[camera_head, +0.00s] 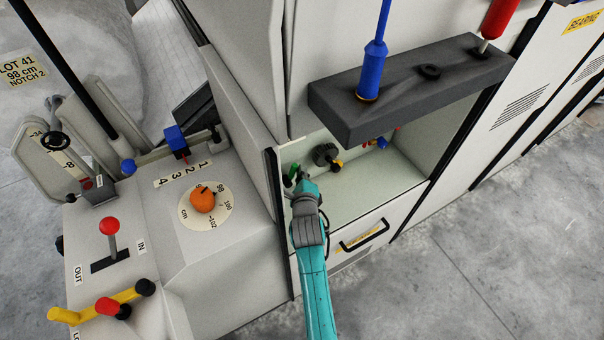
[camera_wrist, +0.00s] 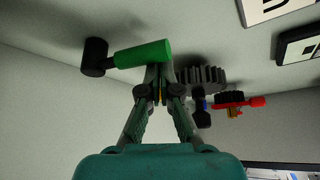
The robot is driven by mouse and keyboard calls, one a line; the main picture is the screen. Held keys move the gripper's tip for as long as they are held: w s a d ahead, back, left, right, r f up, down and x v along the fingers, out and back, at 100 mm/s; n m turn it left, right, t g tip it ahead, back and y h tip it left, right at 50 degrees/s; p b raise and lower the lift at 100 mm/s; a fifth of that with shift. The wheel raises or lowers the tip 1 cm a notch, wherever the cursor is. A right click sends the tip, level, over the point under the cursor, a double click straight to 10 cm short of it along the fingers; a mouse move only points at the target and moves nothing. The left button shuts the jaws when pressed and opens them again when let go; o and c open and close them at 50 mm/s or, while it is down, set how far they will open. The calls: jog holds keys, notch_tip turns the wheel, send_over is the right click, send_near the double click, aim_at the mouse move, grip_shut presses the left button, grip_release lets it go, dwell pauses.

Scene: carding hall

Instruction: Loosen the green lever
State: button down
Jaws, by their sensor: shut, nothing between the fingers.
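The green lever (camera_wrist: 143,54) shows in the wrist view as a green cylinder on a black hub (camera_wrist: 95,57) at its left end, against a pale wall. In the head view a small part of the green lever (camera_head: 289,179) shows at the left side of the open recess, partly hidden by my gripper. My gripper (camera_wrist: 158,76) is shut and empty, with its fingertips at the lever's right end. I cannot tell whether they touch it. In the head view my gripper (camera_head: 301,182) reaches into the recess from below.
A dark toothed gear (camera_wrist: 203,76) and a red-handled part (camera_wrist: 245,101) are right of my fingers. Above the recess a dark shelf (camera_head: 413,92) holds a blue and a red tool. An orange dial knob (camera_head: 202,201) and several levers are on the panel to the left.

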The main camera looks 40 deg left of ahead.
notch_tip(320, 180, up, 9)
jog(key=shift+r, duration=0.15)
dwell(0.7)
jog(key=s+d+f+n+t+h, duration=0.15)
jog(key=s+d+f, duration=0.25)
jog(key=d, duration=0.8)
jog(key=s+d+f+n+h, duration=0.1)
jog(key=s+d+f+n, duration=0.3)
jog(key=d, duration=0.7)
jog(key=s+d+f+n+t+h, duration=0.1)
jog(key=s+d+f+n+h, duration=0.3)
jog(key=d, duration=0.8)
jog(key=s+d+r+n+t, duration=0.2)
jog(key=s+d, duration=1.1)
jog(key=s+d+r+n+h, duration=0.4)
jog(key=s+r, duration=0.5)
jog(key=s, duration=0.3)
jog(key=shift+d+r, duration=0.25)
jog(key=shift+d, duration=0.6)
